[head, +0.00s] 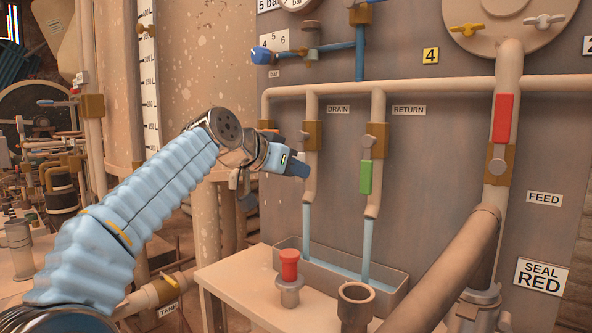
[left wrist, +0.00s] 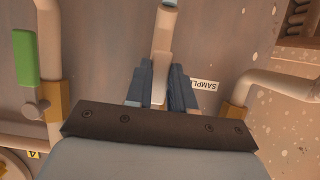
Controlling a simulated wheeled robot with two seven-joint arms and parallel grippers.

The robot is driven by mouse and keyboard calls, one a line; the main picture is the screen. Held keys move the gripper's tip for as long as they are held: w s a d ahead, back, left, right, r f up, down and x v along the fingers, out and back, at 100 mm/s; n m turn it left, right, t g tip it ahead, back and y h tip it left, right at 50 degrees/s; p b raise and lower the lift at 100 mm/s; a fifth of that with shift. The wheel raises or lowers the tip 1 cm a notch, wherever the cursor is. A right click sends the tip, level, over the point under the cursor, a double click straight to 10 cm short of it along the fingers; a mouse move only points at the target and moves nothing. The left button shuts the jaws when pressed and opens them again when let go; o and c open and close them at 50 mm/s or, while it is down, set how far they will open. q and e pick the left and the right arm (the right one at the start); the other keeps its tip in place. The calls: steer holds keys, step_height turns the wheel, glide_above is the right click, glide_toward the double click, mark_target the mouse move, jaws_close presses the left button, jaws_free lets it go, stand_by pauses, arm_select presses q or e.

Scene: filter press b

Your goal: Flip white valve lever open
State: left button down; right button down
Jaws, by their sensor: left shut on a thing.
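The white valve lever (left wrist: 160,80) shows between the fingers of my left gripper (left wrist: 161,88) in the left wrist view. The gripper is shut on it. The lever runs in line with the pipe there, and its pivot end is hidden behind the gripper mount. In the head view my left gripper (head: 297,167) reaches the pipe left of the DRAIN label (head: 338,108) and hides the lever. That pipe's brass valve body (head: 311,137) shows just above the fingers. My right gripper is not in view.
A green lever (head: 366,177) hangs on the RETURN pipe to the right. A red lever (head: 502,117) stands on the thick FEED pipe. Below are a trough (head: 345,286) with two blue streams above it, and a bench (head: 235,277) with a red-topped fitting (head: 289,265). A thick pipe (head: 450,265) slants across the lower right.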

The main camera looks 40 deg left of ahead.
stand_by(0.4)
arm_select(q)
steer(key=c, duration=1)
jaws_free()
steer(key=shift+o, duration=0.2)
steer(key=v, duration=1.4)
steer(key=shift+f, duration=0.1)
